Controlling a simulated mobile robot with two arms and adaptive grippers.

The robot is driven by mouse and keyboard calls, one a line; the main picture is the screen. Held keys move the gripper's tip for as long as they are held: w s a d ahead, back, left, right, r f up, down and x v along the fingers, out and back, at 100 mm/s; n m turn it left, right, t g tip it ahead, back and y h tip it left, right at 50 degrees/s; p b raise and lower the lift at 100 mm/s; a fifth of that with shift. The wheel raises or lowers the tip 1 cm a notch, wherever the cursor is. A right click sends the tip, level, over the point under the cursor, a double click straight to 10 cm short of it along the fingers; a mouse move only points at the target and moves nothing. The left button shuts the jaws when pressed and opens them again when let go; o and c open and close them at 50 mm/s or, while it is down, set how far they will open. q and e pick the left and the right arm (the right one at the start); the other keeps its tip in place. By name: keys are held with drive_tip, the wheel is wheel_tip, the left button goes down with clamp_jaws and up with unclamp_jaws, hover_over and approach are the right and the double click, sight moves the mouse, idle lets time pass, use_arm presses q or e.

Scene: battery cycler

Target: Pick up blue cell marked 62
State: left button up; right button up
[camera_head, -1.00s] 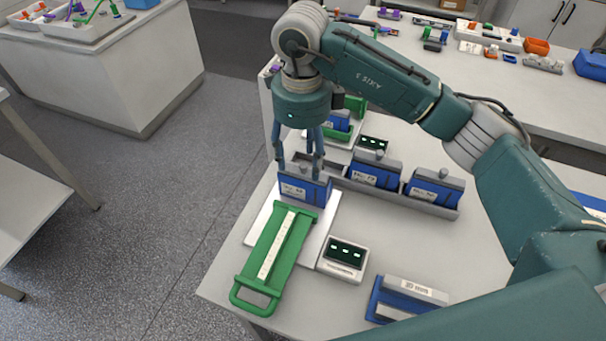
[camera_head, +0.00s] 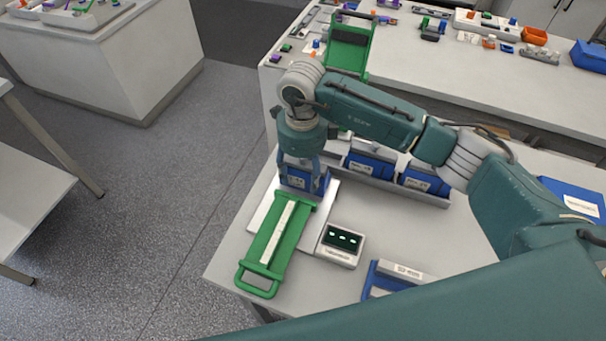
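A blue cell (camera_head: 296,181) with a grey top and a pale label stands at the far end of a green tray (camera_head: 252,277) on the near table. The label is too small to read, so I cannot tell whether it is the cell marked 62. My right gripper (camera_head: 303,174) points down over this cell, its fingers around the upper part. Whether the fingers press on it is unclear. Two more blue cells, one in the middle (camera_head: 369,166) and one on the right (camera_head: 422,181), stand in a grey rack (camera_head: 400,192), partly behind my arm. My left gripper is out of view.
A small display box (camera_head: 341,246) sits right of the tray. A blue holder with a grey block (camera_head: 398,273) lies near the front, and a blue box (camera_head: 572,200) lies at right. A green frame (camera_head: 349,45) shows behind my arm. The table's left edge is close to the tray.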

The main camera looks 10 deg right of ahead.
clamp_jaws()
drive_tip(key=shift+r, duration=0.15)
drive_tip(key=shift+w+r, duration=0.1)
